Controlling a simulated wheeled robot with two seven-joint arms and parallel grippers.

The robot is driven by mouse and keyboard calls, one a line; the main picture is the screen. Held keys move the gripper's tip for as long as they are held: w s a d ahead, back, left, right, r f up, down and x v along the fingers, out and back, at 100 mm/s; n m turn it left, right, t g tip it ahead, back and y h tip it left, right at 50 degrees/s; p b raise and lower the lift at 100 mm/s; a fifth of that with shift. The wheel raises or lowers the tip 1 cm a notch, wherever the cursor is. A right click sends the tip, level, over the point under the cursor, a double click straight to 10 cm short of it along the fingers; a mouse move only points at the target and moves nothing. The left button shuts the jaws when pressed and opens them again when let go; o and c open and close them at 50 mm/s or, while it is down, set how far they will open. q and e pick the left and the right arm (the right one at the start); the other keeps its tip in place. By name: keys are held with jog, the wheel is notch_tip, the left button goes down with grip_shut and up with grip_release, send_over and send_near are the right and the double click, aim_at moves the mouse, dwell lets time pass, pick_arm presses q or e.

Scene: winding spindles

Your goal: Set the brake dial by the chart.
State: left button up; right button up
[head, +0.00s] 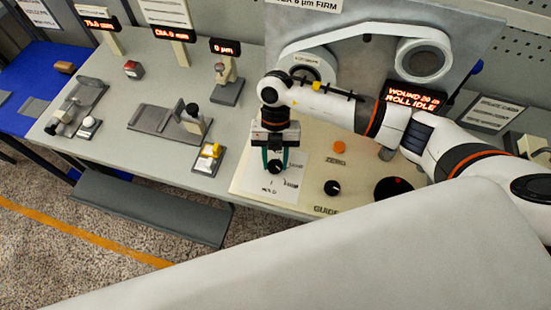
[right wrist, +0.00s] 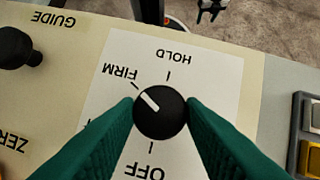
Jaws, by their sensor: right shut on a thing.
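The brake dial (right wrist: 160,111) is a round black knob with a white pointer, on a white label card. Its pointer is turned to the FIRM mark, up and left in the right wrist view; HOLD and OFF are also lettered around it. A fourth label is partly hidden by a finger. My right gripper (right wrist: 160,114) is shut on the dial, one green finger on each side. In the head view the gripper (head: 275,165) reaches down over the dial. A sign (head: 306,4) at the top reads "8 µm FIRM", its start cut off. My left gripper does not show in the head view.
Beside the dial are an orange ZERO button (head: 339,146), a GUIDE knob (head: 332,188) and a larger black knob (head: 394,188). A display (head: 412,98) reads "WOUND 20 m, ROLL IDLE". A yellow-topped switch (head: 208,156) and gauges stand left on the bench.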

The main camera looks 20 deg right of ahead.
dwell(0.5)
jog(key=o, duration=1)
jog(key=shift+b+v, duration=1.8)
jog(key=shift+v, duration=4.25)
